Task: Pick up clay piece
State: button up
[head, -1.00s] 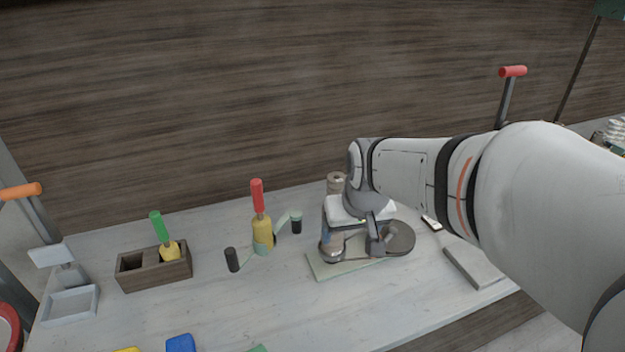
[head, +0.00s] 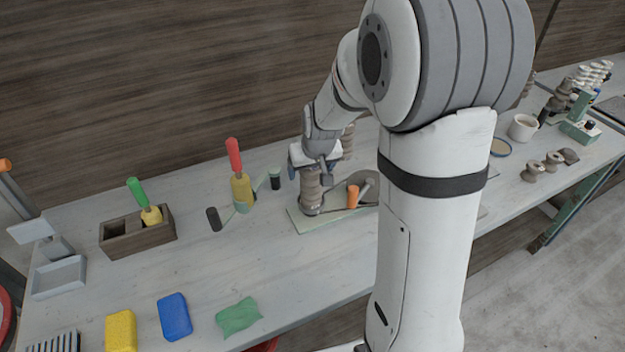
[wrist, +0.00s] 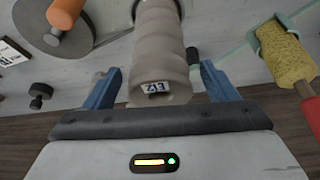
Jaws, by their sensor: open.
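A ridged, beige-grey clay piece (head: 311,188) stands upright on a pale green board (head: 300,220) in the head view. In the wrist view the clay piece (wrist: 156,48) fills the top middle and carries a small printed label. My gripper (head: 311,166) is at the upper part of the piece in the head view. In the wrist view its blue fingers are open, one on each side of the piece, with gaps visible; my gripper (wrist: 160,84) is not closed on it. The far side of the piece is hidden.
Another ridged stack (head: 348,140) stands behind my gripper. A yellow tool with a red handle (head: 241,188) stands left.

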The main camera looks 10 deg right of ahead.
jog(key=shift+x, duration=1.1)
jog(key=shift+c, duration=0.5)
jog(key=c, duration=1.4)
